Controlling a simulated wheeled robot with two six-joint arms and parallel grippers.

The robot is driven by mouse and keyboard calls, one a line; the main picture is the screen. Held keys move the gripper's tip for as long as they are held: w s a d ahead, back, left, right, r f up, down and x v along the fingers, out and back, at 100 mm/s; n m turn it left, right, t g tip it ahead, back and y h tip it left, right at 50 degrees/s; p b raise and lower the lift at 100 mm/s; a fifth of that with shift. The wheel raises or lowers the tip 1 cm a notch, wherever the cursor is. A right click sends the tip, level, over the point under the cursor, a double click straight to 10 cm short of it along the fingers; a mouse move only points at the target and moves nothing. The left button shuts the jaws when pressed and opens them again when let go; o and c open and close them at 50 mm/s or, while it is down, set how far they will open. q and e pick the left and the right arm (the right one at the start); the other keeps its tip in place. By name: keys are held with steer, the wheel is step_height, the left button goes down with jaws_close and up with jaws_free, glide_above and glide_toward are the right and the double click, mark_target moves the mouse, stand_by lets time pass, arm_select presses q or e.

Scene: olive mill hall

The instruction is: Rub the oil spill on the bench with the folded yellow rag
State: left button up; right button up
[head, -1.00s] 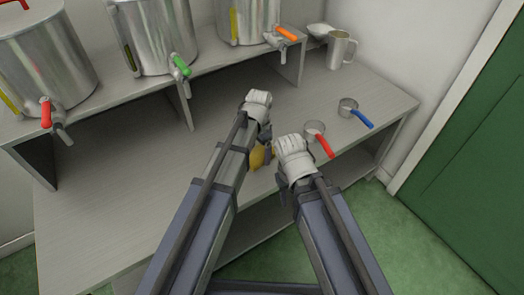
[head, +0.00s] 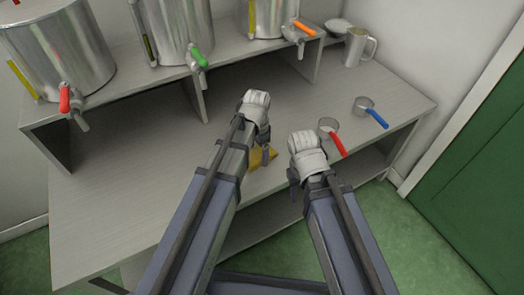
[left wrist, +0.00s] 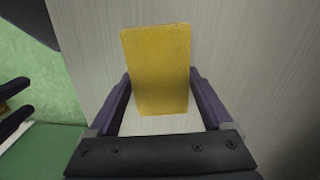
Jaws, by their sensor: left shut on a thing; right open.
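The folded yellow rag (head: 259,158) is near the front edge of the bench (head: 130,215), partly hidden by my left arm. In the left wrist view the rag (left wrist: 157,70) is a flat yellow rectangle between the fingers of my left gripper (left wrist: 160,85), which is shut on it. Whether the rag touches the bench top is hard to tell. My right gripper (head: 294,184) is open and empty, beside the front edge to the right of the rag. It also shows at the left of the left wrist view (left wrist: 14,117). I see no oil spill; the arms and rag hide part of the bench top.
Metal tanks with red (head: 66,98), green (head: 198,58) and orange (head: 303,28) taps stand on a raised shelf at the back. The bench's left part is clear.

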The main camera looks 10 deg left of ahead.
arm_select(q)
steer(key=shift+s+a+f, duration=0.1)
steer(key=shift+s+a, duration=0.45)
steer(key=shift+a, duration=0.15)
step_height(320, 180, up, 6)
steer(key=p, duration=0.6)
steer(key=shift+w, duration=0.1)
step_height(320, 180, up, 3)
steer(key=p, duration=0.3)
